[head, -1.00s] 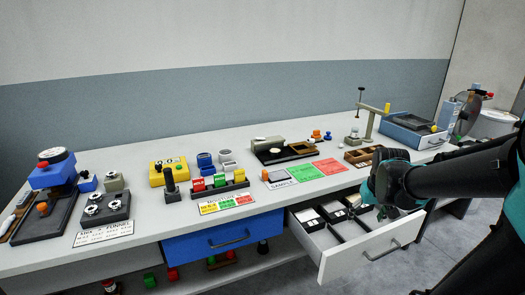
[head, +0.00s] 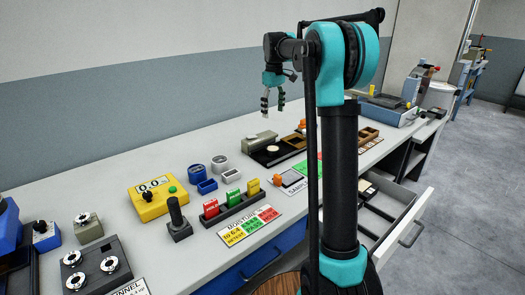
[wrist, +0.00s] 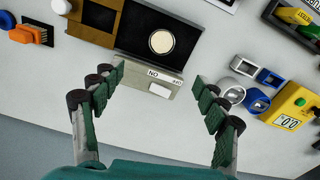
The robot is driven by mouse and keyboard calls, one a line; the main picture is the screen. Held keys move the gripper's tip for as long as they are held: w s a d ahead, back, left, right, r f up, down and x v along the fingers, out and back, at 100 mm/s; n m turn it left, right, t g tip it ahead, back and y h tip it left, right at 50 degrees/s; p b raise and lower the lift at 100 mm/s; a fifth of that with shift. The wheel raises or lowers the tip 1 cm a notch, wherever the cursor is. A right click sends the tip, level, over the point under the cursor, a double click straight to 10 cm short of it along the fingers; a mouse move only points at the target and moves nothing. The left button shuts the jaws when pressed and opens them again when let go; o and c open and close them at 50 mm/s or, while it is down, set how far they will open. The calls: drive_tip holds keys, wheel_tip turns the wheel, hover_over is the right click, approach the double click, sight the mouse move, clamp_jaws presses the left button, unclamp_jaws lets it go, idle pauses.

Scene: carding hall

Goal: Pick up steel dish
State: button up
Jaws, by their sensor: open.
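A round grey dish (head: 219,162) stands on the bench in a group with a round blue dish (head: 197,171), a square blue dish (head: 207,187) and a grey rectangular dish (head: 231,174). The round grey one looks most like steel, but I cannot be sure. It also shows in the wrist view (wrist: 233,93), right of my fingers. My gripper (head: 273,106) is open and empty, pointing down, well above the bench. In the wrist view its spread fingers (wrist: 158,78) frame a grey device (wrist: 150,75), with the dishes off to the right.
A yellow box (head: 157,198) stands left of the dishes, and a rack (head: 235,208) of coloured blocks in front. A black plate with a pale disc (head: 273,149) lies right of them. An open drawer (head: 405,225) juts out at the right, partly behind my arm.

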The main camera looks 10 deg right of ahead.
sight(272, 148)
wheel_tip(272, 148, down, 17)
drive_tip(key=shift+s+a, duration=0.1)
drive_tip(key=shift+s, duration=0.05)
idle(0.5)
drive_tip(key=shift+c, duration=0.4)
drive_tip(key=c, duration=1.3)
drive_tip(key=shift+c, duration=0.2)
drive_tip(key=shift+r, duration=0.15)
